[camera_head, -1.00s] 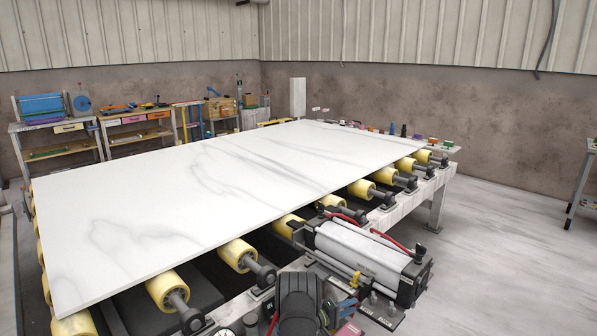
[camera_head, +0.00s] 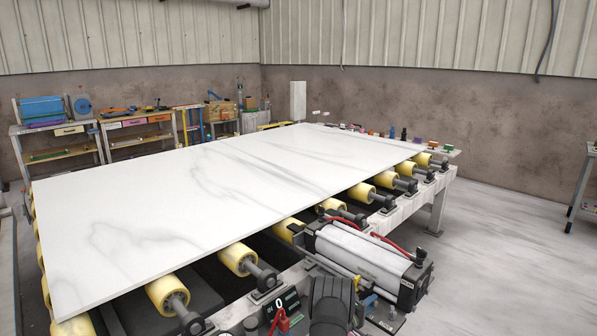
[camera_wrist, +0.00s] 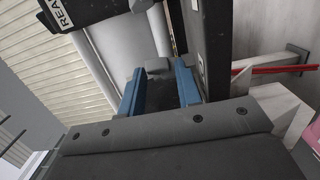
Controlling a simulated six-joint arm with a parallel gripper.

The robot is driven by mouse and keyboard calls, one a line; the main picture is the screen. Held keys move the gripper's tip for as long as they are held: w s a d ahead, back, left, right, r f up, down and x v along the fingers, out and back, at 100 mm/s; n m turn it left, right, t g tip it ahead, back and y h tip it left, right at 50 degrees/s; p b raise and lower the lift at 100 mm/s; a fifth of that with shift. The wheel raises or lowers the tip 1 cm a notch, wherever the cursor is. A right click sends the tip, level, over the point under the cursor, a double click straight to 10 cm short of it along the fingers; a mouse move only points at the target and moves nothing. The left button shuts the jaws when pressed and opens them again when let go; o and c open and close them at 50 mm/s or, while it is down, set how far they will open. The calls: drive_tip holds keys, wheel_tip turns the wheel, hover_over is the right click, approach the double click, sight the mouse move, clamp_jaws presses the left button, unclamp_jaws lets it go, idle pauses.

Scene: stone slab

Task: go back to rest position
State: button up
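My gripper shows in the wrist view (camera_wrist: 158,78), its two blue fingers standing apart with a gap between them. A grey block and dark surfaces show in and beyond this gap, and I see nothing clearly gripped. In the head view my dark wrist is at the bottom, just in front of the silver cylinder unit (camera_head: 362,252). A bit of blue shows to the right of the wrist; the rest of the gripper is hidden or out of frame. In the wrist view, the cylinder unit's black end with lettering and grey rods seem close beyond the fingers.
A large white veined slab (camera_head: 200,205) lies flat on yellow rollers (camera_head: 238,259), filling the left and middle. A dark display (camera_head: 282,302) showing 0 and a red clip sit left of my wrist. Workbenches (camera_head: 137,131) stand behind. The floor (camera_head: 500,270) at right is mostly clear.

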drive_tip(key=shift+s+d+n+t+y, duration=0.15)
drive_tip(key=shift+d+n+t+y, duration=0.05)
drive_tip(key=shift+n+t+y, duration=0.8)
drive_tip(key=shift+s+d+n+t+y, duration=0.15)
drive_tip(key=shift+n+t+y, duration=0.6)
drive_tip(key=shift+y, duration=0.45)
drive_tip(key=shift+s+d+n+t+y, duration=0.1)
drive_tip(key=shift+d+n+t+y, duration=0.1)
drive_tip(key=shift+n+t+y, duration=0.7)
drive_tip(key=shift+s+a+n+y, duration=0.15)
drive_tip(key=shift+n+y, duration=0.1)
drive_tip(key=shift+y, duration=0.25)
drive_tip(key=v, duration=1.2)
drive_tip(key=shift+o, duration=0.4)
drive_tip(key=shift+a, duration=0.1)
